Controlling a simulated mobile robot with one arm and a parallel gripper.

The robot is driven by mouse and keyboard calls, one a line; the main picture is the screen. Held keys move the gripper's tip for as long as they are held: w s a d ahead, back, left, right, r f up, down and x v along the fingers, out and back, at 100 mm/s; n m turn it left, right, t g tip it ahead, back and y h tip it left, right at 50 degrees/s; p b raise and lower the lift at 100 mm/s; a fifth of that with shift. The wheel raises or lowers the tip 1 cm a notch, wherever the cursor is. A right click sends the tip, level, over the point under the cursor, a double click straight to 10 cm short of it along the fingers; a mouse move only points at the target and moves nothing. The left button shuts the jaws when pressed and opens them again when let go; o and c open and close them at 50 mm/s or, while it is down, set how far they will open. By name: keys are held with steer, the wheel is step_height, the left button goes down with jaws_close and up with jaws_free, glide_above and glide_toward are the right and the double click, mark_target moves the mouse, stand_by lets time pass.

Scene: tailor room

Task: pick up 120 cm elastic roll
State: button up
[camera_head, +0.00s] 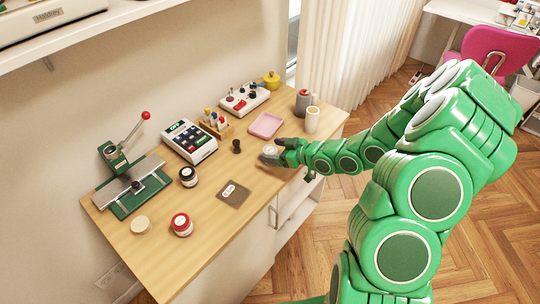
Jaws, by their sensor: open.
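My green gripper (274,153) is low over the wooden table's right part, its fingers pointing left. It is open. A small pale round thing (269,149) shows at its fingertips, partly covered by them; it may be the elastic roll, but its label is too small to read. I cannot tell whether the fingers touch it. Other round things stand further left: a dark jar with a pale top (188,176), a red-topped one (181,223) and a flat beige disc (140,225).
A pink tray (266,125) and a black stamp-like piece (236,146) are close to my gripper. A white cup (312,119) and a grey canister (303,101) stand behind it. A brown card (233,194) lies near the front edge. A green lever press (126,166) is at far left.

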mark_target(265, 150)
steer(key=shift+x, duration=2.1)
steer(key=shift+s+f, duration=0.1)
steer(key=shift+f, duration=0.05)
steer(key=shift+c, duration=0.3)
steer(key=c, duration=1)
